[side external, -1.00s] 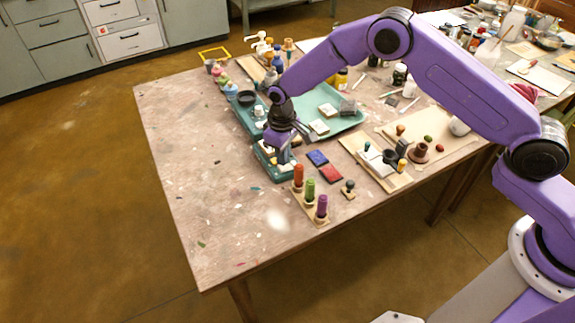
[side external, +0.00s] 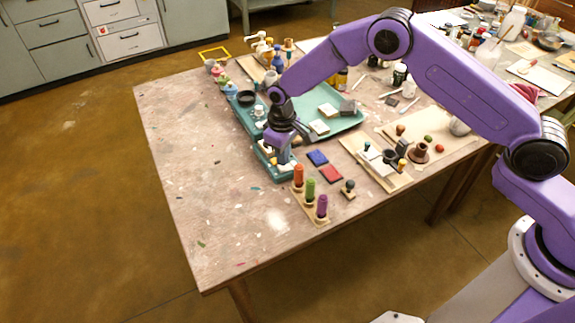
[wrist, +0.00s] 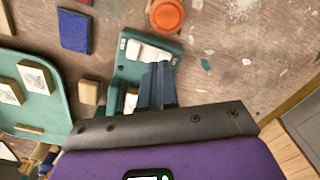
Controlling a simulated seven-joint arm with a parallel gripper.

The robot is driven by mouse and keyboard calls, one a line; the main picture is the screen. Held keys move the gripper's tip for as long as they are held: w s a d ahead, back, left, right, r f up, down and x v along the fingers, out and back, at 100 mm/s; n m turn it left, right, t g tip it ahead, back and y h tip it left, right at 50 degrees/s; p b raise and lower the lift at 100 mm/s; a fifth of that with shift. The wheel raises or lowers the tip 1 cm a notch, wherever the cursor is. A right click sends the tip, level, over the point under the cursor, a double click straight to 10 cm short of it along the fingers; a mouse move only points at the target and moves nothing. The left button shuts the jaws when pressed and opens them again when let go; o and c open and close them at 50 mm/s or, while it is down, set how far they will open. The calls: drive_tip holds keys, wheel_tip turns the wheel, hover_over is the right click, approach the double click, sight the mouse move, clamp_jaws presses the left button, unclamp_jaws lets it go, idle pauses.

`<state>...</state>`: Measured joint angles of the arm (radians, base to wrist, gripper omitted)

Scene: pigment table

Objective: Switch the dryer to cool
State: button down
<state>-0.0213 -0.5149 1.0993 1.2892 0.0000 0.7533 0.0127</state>
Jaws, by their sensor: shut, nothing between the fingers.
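A teal box (wrist: 131,46), which I take to be the dryer, lies on the table with pale rocker-like parts set in its top. One white piece (wrist: 150,52) shows just beyond my fingertips. My gripper (wrist: 157,68) is shut and empty, its dark blue fingers over the middle of the box. They hide part of its top, and I cannot tell whether they touch it. In the side view my gripper (side external: 283,158) points down at the box (side external: 284,174), mostly covering it. The switch setting cannot be read.
An orange-handled tool (side external: 298,175) stands close by, beside green and purple ones in a wooden holder. Blue (side external: 317,158) and red (side external: 331,173) pads lie to the right. A teal tray (side external: 350,122) with blocks is behind. The table's front left is mostly clear.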

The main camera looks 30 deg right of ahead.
drive_tip(key=shift+f, duration=0.95)
idle(0.6)
drive_tip(key=shift+r, duration=3.5)
